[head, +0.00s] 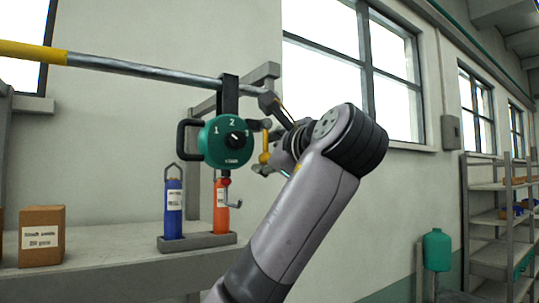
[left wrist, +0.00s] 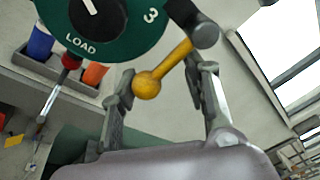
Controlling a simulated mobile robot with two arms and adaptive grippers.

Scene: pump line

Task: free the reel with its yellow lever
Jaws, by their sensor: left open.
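The teal reel (head: 227,141) hangs from a dark bracket on a metal bar, its dial marked 1, 2, 3. In the left wrist view the reel (left wrist: 108,40) shows "LOAD" and a 3. Its yellow lever (head: 265,146) hangs down at the reel's right side, ball end low. In the left wrist view the lever (left wrist: 166,68) runs from a dark pivot to its ball, which lies between my fingers. My left gripper (left wrist: 162,85) is open around the lever, with gaps visible on both sides. In the head view my wrist partly hides this gripper (head: 267,163). My right gripper is not in view.
A blue cylinder (head: 174,208) and an orange cylinder (head: 221,207) stand in a grey tray (head: 200,242) below the reel. A cardboard box (head: 42,236) sits on the bench at left. Shelves stand far right.

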